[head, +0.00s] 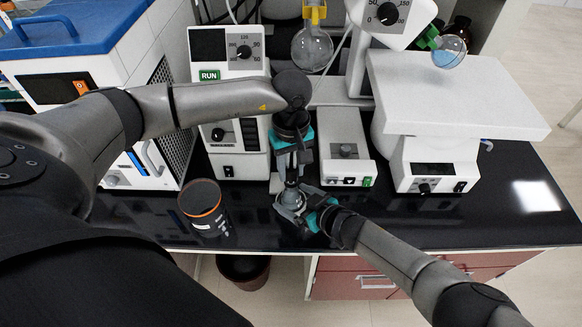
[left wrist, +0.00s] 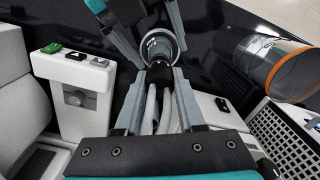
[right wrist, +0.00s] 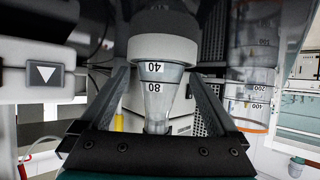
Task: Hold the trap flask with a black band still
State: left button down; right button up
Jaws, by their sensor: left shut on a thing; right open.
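The trap flask (head: 291,196) is a small clear vessel near the front of the black bench, and looks upright in the head view. My left gripper (head: 291,164) points down from above and is shut on its upper part. In the left wrist view a dark piece at the flask's neck sits between the left fingertips (left wrist: 160,78); I cannot tell whether this is the black band. My right gripper (head: 296,208) is open, low around the flask. In the right wrist view the flask's graduated glass (right wrist: 160,82), marked 40 and 80, stands between the spread right fingers (right wrist: 160,76); contact is unclear.
An orange-rimmed beaker (head: 205,208) stands left of the flask. The bench (head: 440,215) is clear at front right.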

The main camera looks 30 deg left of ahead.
jog(key=shift+a, duration=0.2)
jog(key=shift+f, duration=0.1)
jog(key=shift+c, duration=0.2)
jog(key=c, duration=0.8)
jog(key=shift+c, duration=0.2)
jog(key=o, duration=0.8)
jog(key=shift+c, duration=0.3)
jog(key=c, duration=0.7)
jog(key=shift+c, duration=0.2)
